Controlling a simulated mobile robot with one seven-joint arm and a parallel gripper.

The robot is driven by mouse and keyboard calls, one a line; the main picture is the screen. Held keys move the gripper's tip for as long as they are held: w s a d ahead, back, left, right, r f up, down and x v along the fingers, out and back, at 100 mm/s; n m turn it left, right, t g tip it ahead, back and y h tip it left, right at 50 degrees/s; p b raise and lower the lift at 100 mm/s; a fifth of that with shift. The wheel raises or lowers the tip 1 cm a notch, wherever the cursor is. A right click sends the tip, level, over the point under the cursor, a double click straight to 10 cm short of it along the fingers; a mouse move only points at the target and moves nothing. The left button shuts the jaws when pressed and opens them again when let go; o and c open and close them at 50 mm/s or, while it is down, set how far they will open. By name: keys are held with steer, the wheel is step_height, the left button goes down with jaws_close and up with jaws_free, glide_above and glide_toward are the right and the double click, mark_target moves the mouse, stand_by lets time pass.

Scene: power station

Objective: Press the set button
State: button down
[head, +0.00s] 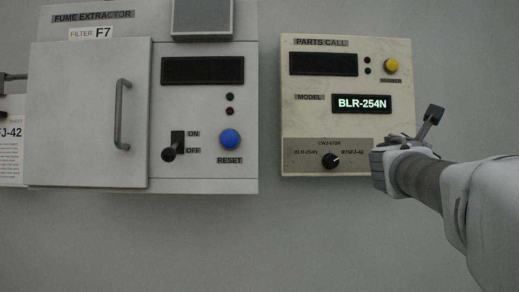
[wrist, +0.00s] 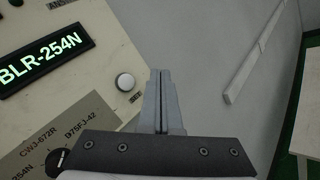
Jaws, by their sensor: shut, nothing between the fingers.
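The parts call panel (head: 300,80) is a cream box on the wall. In the wrist view, a round white button (wrist: 125,82) sits near its right edge, below and right of the lit BLR-254N display (wrist: 45,57). In the head view my gripper (head: 378,160) covers that part of the panel, hiding the button. My gripper also shows in the wrist view (wrist: 160,72), with its fingers together and empty. Its tips appear just right of the white button; I cannot tell the depth gap.
A yellow answer button (head: 391,65) is at the panel's top right. The black model knob (head: 330,161) is low on the panel. The fume extractor (head: 205,120) with a blue reset button (head: 229,139) stands left. Bare wall lies between the boxes.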

steer(key=w+p, duration=0.2)
steer(key=w, duration=0.6)
steer(key=shift+w+d+p, duration=0.3)
steer(key=shift+w+p, duration=0.05)
steer(key=shift+w, duration=0.05)
stand_by(2.0)
steer(key=shift+w, duration=0.9)
stand_by(0.6)
steer(key=shift+s+f, duration=0.1)
steer(key=shift+s+b, duration=0.3)
steer(key=shift+s, duration=0.5)
